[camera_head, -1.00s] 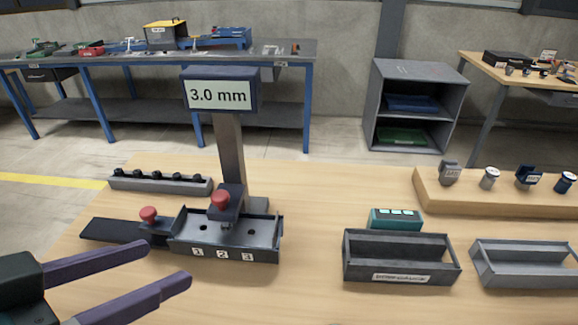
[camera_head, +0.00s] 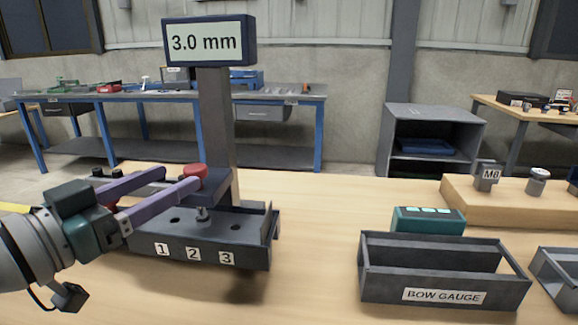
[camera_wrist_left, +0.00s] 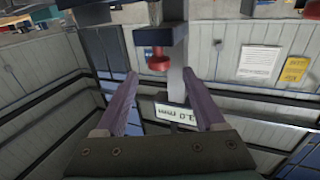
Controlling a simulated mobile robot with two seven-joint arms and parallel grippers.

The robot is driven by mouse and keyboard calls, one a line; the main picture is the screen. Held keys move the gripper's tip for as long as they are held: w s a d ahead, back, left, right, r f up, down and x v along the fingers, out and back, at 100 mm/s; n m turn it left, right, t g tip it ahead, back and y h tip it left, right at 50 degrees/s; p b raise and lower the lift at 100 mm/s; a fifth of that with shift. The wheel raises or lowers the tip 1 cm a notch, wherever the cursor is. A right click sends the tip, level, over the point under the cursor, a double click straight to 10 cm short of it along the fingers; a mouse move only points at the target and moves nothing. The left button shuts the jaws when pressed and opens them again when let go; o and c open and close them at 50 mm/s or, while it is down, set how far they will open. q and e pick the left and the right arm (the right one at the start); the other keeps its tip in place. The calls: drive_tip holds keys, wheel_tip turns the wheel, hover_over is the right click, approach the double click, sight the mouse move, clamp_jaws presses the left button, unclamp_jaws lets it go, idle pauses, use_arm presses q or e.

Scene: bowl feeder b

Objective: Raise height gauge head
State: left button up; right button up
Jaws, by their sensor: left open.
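The height gauge has a dark column (camera_head: 217,125) with a display (camera_head: 208,42) reading 3.0 mm on top. Its head (camera_head: 213,183) is low on the column and carries a red knob (camera_head: 194,171). The base (camera_head: 230,249) is a grey tray marked 1, 2, 3. My left gripper (camera_head: 182,178) is open at the head, its near fingertip overlapping the knob. In the left wrist view, the knob (camera_wrist_left: 159,60) shows just past the tips, in line with the gap between the purple fingers (camera_wrist_left: 159,76). Contact cannot be told. My right gripper is not in view.
A grey bin labelled BOW GAUGE (camera_head: 440,294) stands right of the gauge, with a teal device (camera_head: 428,220) behind it. A raised wooden board (camera_head: 510,207) with small parts is at the back right. The table between gauge and bin is clear.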

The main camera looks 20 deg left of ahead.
sight(189, 170)
use_arm(q)
drive_tip(key=shift+w+d+b, duration=0.1)
drive_tip(key=shift+w+d, duration=0.05)
drive_tip(key=shift+w, duration=0.75)
drive_tip(key=shift+w+d+b, duration=0.15)
drive_tip(key=shift+w+d, duration=0.05)
drive_tip(key=shift+w, duration=0.7)
drive_tip(key=shift+w+d+b, duration=0.1)
drive_tip(key=shift+w+d, duration=0.05)
drive_tip(key=shift+w, duration=0.75)
clamp_jaws()
drive_tip(key=shift+r, duration=0.1)
